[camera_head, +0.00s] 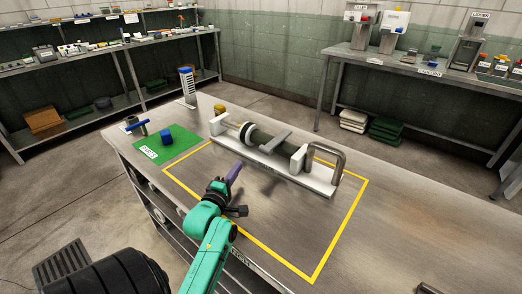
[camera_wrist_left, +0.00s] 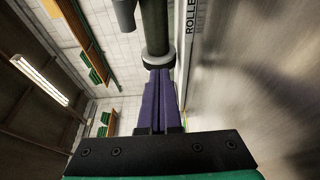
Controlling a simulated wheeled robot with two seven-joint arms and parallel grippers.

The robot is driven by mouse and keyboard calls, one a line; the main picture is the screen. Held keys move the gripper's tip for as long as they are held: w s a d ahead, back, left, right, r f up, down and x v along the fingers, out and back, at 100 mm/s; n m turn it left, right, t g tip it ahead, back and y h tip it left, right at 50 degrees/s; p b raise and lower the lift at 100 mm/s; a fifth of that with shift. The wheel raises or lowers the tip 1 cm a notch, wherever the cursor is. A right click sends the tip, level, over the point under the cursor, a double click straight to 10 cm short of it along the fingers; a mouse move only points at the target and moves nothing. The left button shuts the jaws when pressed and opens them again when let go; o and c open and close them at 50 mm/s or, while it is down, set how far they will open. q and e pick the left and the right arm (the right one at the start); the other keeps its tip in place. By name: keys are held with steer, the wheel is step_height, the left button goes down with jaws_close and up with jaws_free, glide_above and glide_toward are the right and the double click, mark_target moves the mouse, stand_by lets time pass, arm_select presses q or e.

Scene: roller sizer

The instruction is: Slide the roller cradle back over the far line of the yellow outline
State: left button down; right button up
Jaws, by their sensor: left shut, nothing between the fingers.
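The roller cradle is a long white base (camera_head: 322,187) carrying a dark green roller (camera_head: 262,139) between white end blocks, with a grey bent handle at its right end. It lies along the far side of the yellow outline (camera_head: 342,233) and hides part of the far line; its near edge is inside the outline. My left gripper (camera_head: 235,170) has purple fingers, shut and empty, on the near side of the cradle. In the left wrist view the shut fingers (camera_wrist_left: 160,95) point toward a roller end with a pale ring (camera_wrist_left: 158,60); contact is unclear.
A blue-topped stand (camera_head: 187,86) and a yellow piece (camera_head: 219,109) stand behind. The bench right of the cradle is clear. A dark piece is cut off at the bottom right edge.

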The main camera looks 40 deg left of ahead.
arm_select(q)
glide_toward(259, 143)
steer(key=w+a, duration=0.2)
steer(key=a, duration=0.1)
steer(key=shift+w+r, duration=0.15)
steer(key=shift+w, duration=0.15)
steer(key=shift+w+d+p, duration=0.25)
steer(key=shift+w+d, duration=0.05)
steer(key=shift+w, duration=0.3)
steer(key=shift+w+d+p, duration=0.25)
steer(key=shift+w+d, duration=0.1)
steer(key=shift+w, duration=0.3)
steer(key=shift+w+d, duration=0.35)
steer(key=shift+w, duration=0.1)
arm_select(e)
steer(key=shift+s+d+r, duration=0.1)
steer(key=shift+s+r, duration=0.5)
steer(key=shift+s, duration=0.1)
